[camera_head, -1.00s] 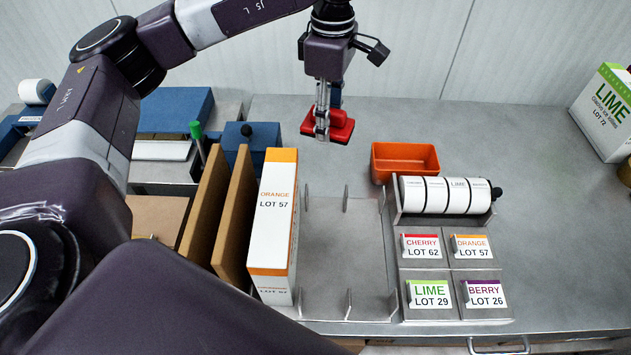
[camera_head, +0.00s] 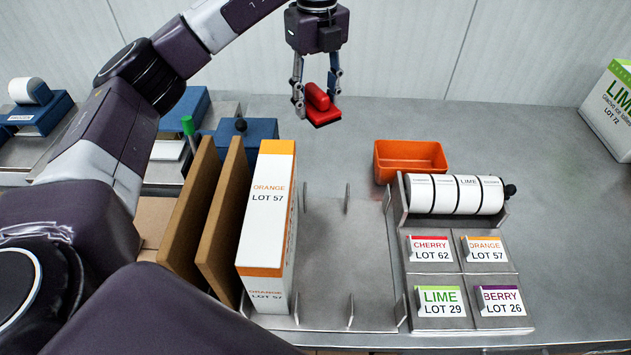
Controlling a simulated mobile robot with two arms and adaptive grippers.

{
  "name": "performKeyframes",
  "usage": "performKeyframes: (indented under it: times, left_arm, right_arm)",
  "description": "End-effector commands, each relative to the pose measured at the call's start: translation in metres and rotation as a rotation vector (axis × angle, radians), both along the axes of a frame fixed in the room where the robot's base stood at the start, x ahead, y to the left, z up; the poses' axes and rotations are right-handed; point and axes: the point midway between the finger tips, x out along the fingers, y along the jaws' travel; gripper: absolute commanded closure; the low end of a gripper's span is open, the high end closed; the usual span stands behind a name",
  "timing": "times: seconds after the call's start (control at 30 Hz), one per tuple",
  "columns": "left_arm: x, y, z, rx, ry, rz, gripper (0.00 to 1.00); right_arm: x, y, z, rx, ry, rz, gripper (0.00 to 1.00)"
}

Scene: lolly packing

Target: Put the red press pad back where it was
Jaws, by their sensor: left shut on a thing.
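The red press pad (camera_head: 322,106) has a flat red base with a rounded red handle on top. My left gripper (camera_head: 316,100) points down at the back of the bench, shut on the pad's handle. The pad hangs in the fingers, seemingly above the grey bench top (camera_head: 400,118), slightly tilted; the gap below it is hard to judge. My right gripper does not show.
An orange tray (camera_head: 410,160) stands right of the pad, behind a roll of labels (camera_head: 455,194) and several lot card slots. A white ORANGE LOT 57 carton (camera_head: 265,225) and brown boards (camera_head: 192,200) stand left. A blue block (camera_head: 258,130) sits behind them. A LIME carton (camera_head: 612,110) stands far right.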

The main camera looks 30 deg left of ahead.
Motion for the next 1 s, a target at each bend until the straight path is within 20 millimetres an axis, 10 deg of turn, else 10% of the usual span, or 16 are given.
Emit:
performKeyframes:
  times: [0.27,1.0]
  left_arm:
    - [0.002,0.004,-0.012,0.000,0.001,0.205,0.74]
    - [0.002,0.004,-0.160,0.000,-0.001,0.208,0.74]
  right_arm:
    - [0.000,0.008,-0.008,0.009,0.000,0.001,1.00]
    - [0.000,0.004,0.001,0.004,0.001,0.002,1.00]
